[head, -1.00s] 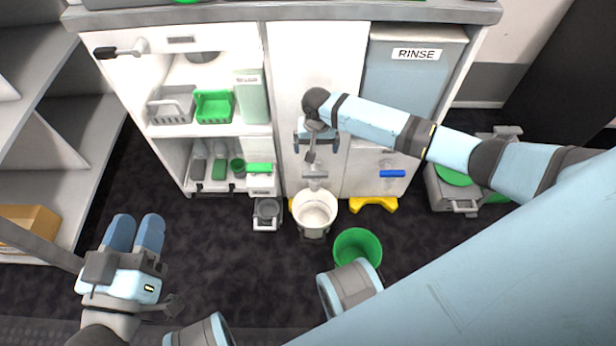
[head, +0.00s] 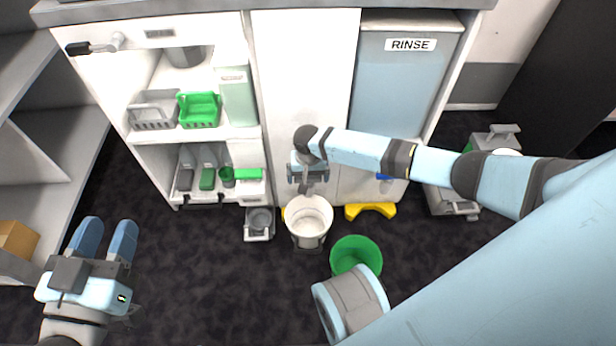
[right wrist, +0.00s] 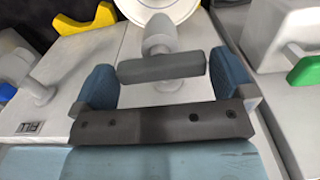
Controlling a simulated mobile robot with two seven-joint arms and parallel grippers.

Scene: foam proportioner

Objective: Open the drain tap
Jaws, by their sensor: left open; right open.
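The drain tap, a white stem with a grey bar handle (right wrist: 162,67), shows in the right wrist view in front of the white cabinet door. My right gripper (right wrist: 165,80) is open, with one blue finger on each side of the bar; I cannot tell whether they touch it. In the head view my right gripper (head: 308,185) covers the tap, just above a white bucket (head: 308,222). The bucket's rim (right wrist: 158,12) also shows in the right wrist view. My left gripper (head: 106,237) is open and empty over the dark floor, far from the tap.
A blue-handled tap (right wrist: 7,91) is beside a FILL label, and a green handle (right wrist: 305,72) is on the other side. A green bucket (head: 356,254), a yellow stand (head: 370,210) and a grey container (head: 259,222) are on the floor. Shelves (head: 195,134) stand left of the door.

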